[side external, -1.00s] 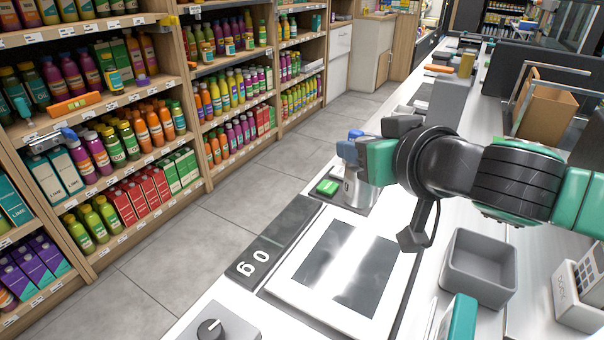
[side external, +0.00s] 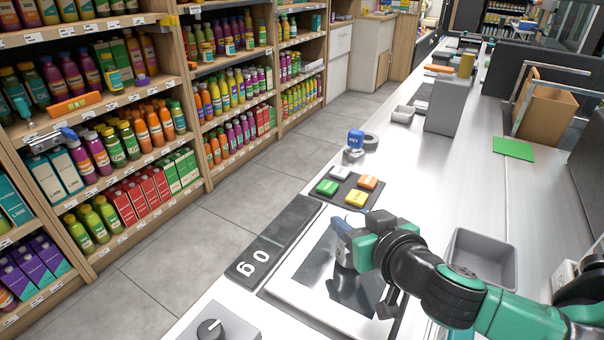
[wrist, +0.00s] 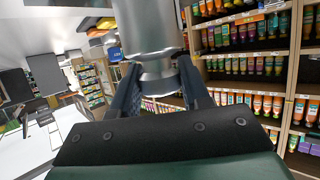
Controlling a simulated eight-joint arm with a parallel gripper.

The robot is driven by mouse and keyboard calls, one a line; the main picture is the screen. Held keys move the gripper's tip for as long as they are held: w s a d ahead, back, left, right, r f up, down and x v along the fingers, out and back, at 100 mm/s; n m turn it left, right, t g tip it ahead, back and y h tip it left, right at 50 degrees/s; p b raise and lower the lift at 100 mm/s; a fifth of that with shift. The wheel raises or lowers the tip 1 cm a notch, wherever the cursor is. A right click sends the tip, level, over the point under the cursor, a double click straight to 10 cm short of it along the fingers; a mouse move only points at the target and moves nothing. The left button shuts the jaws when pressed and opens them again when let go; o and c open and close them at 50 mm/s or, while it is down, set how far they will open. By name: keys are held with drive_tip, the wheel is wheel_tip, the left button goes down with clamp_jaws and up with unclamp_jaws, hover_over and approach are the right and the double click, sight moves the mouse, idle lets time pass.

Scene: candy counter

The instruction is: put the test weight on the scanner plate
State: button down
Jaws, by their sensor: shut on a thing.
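The test weight (wrist: 148,30) is a silver metal cylinder, large in the wrist view between the two dark fingers. My gripper (wrist: 156,92) is shut on it. In the side view my gripper (side external: 346,236) is over the scanner plate (side external: 289,283), a pale frame with a dark glass window. The weight (side external: 343,257) shows partly beneath the fingers, low over the glass, and my gripper hides some of it. I cannot tell whether its base touches the glass.
A dark pad with several coloured buttons (side external: 327,187) lies behind the plate. A blue-topped KEY object (side external: 355,140) stands beyond it. A grey open bin (side external: 484,254) is to the right, and a knob box (side external: 210,329) is at the front left.

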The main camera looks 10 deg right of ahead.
drive_tip(key=shift+f, duration=0.4)
drive_tip(key=shift+c, duration=2.1)
unclamp_jaws()
drive_tip(key=shift+s+r, duration=0.1)
drive_tip(key=shift+s, duration=0.05)
drive_tip(key=v, duration=1.2)
drive_tip(key=w+d+g, duration=0.2)
drive_tip(key=d+g, duration=0.1)
drive_tip(key=d, duration=0.5)
drive_tip(key=w+d+g+h, duration=0.1)
drive_tip(key=w+d+g, duration=0.1)
drive_tip(key=d, duration=0.7)
drive_tip(key=shift+w+d+f+m+g, duration=0.25)
drive_tip(key=shift+f+m+g, duration=0.15)
drive_tip(key=shift+g, duration=0.3)
